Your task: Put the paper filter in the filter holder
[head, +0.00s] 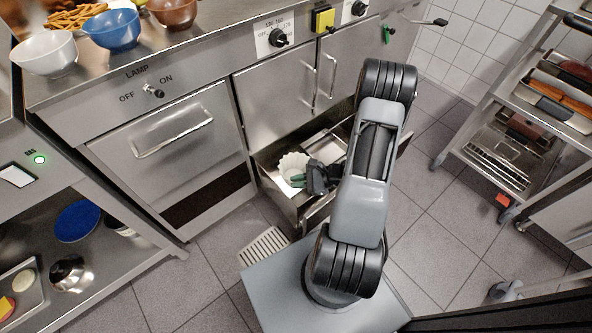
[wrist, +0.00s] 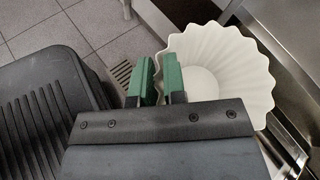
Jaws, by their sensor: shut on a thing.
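The paper filter (head: 293,163) is a white, fluted cup. In the wrist view the paper filter (wrist: 235,65) opens toward the camera, right of the green fingers. My gripper (head: 299,181) is shut on the filter's left rim; in the wrist view the gripper's fingertips (wrist: 159,74) pinch it. In the head view the filter shows over or inside an open metal drawer (head: 271,181) below the counter; I cannot tell whether it touches the drawer's bottom. This drawer looks like the filter holder. My arm hides part of its right side.
Cabinet doors (head: 265,98) stand behind the drawer. A floor grate (head: 264,248) lies in front of it. Bowls (head: 112,30) stand on the counter at upper left. A rack with trays (head: 510,140) is at right. Tiled floor (head: 450,215) is free between rack and arm.

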